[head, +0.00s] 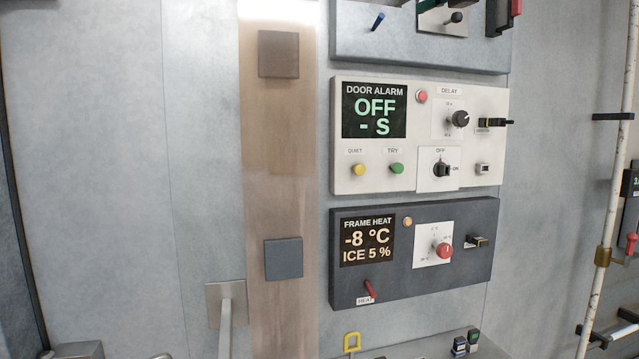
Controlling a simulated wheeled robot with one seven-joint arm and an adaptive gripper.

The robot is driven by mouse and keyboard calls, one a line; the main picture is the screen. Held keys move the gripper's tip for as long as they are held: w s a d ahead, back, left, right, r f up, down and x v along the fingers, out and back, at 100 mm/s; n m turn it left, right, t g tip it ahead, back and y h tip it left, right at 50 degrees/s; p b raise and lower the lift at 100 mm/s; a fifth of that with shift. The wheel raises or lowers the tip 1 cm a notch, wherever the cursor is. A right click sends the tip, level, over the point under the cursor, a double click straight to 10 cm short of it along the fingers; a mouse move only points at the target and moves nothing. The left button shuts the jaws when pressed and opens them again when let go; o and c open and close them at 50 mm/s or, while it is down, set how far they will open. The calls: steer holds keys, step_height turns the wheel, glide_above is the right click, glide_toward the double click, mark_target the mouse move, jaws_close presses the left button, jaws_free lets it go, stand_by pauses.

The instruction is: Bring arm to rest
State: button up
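No part of my arm that I can make out shows in the head view, and my gripper is not in view. The head view faces a grey metal wall with control panels. The white door alarm panel (350,180) reads "OFF - S". Below it, the dark frame heat panel (400,285) reads "-8 °C" and "ICE 5 %". Its red heat lever (369,289) slants, and its knob (444,250) is red.
A brown vertical strip (275,200) with two square plates runs left of the panels. A grey bracket with a bar (226,305) sticks out below left. A yellow loop (352,342) stands at the bottom. A worn white pipe (615,170) rises at the right.

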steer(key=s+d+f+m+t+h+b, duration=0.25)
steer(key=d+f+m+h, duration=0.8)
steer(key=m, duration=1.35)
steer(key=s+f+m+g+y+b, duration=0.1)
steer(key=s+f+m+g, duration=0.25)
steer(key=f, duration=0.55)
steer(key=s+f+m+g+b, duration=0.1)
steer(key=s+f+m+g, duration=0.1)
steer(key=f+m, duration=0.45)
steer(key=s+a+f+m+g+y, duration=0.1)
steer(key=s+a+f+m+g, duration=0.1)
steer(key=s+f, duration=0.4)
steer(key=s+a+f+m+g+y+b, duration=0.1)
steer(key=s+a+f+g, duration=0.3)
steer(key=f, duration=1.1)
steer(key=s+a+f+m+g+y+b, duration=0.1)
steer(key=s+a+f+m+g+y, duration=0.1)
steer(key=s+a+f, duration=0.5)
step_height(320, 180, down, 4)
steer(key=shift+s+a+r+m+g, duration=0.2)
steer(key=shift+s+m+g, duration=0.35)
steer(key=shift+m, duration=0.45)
